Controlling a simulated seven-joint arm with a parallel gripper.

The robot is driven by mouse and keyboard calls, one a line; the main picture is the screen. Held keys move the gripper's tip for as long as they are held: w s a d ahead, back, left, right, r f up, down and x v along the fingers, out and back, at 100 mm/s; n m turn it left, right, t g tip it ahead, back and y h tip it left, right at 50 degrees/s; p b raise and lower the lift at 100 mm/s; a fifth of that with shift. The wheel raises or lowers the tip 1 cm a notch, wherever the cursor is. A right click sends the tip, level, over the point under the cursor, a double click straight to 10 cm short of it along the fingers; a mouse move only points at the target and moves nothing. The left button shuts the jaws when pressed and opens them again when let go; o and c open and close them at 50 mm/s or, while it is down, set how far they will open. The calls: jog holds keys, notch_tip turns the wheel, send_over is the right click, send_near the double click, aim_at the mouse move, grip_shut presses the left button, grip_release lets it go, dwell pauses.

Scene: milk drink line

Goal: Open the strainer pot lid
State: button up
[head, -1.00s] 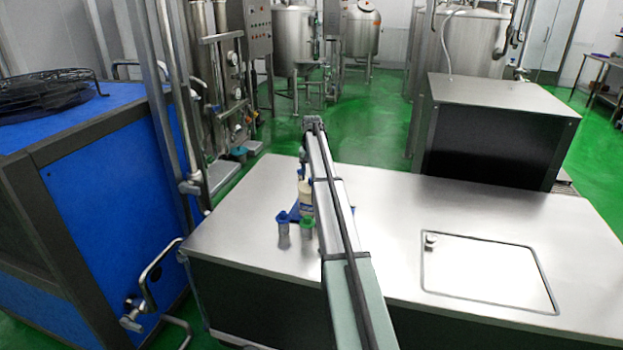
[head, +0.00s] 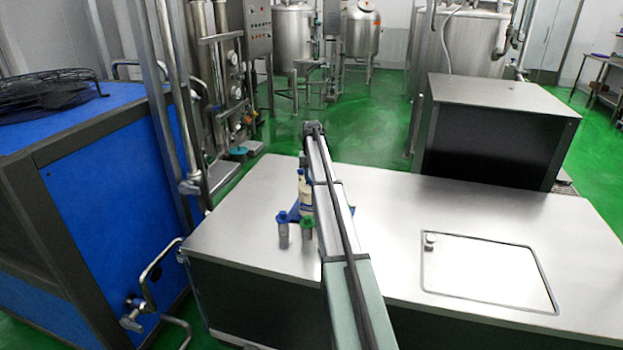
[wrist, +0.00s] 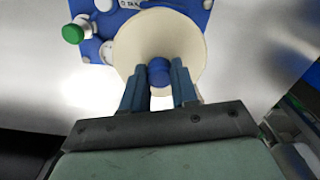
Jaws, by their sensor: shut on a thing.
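In the wrist view, my gripper (wrist: 159,78) is shut on a small blue cap (wrist: 159,73). The cap sits at the centre of a round, cream-coloured body (wrist: 195,45), seen from above. In the head view, a cream bottle (head: 305,190) shows just left of my arm, which hides part of it and my fingers; it appears to be the same thing. I cannot tell whether its base touches anything. No strainer pot can be made out for certain.
A blue rack (wrist: 92,47) lies beneath, with a green-capped container (wrist: 73,33) beside the cream body. A blue-capped cup (head: 283,228) stands on the steel counter (head: 245,215). A flush hatch (head: 485,272) with a small knob lies at right; a dark box (head: 490,135) stands behind.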

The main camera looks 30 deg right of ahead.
grip_shut()
jog(key=shift+a, duration=0.15)
jog(key=a+m, duration=0.1)
jog(key=m, duration=0.1)
jog(key=a+m, duration=0.1)
jog(key=shift+w+a, duration=0.25)
jog(key=shift+a, duration=0.05)
jog(key=w+a+m, duration=0.6)
jog(key=w+m, duration=0.1)
jog(key=m, duration=0.5)
jog(key=shift+a+m, duration=0.15)
jog(key=shift+m, duration=0.25)
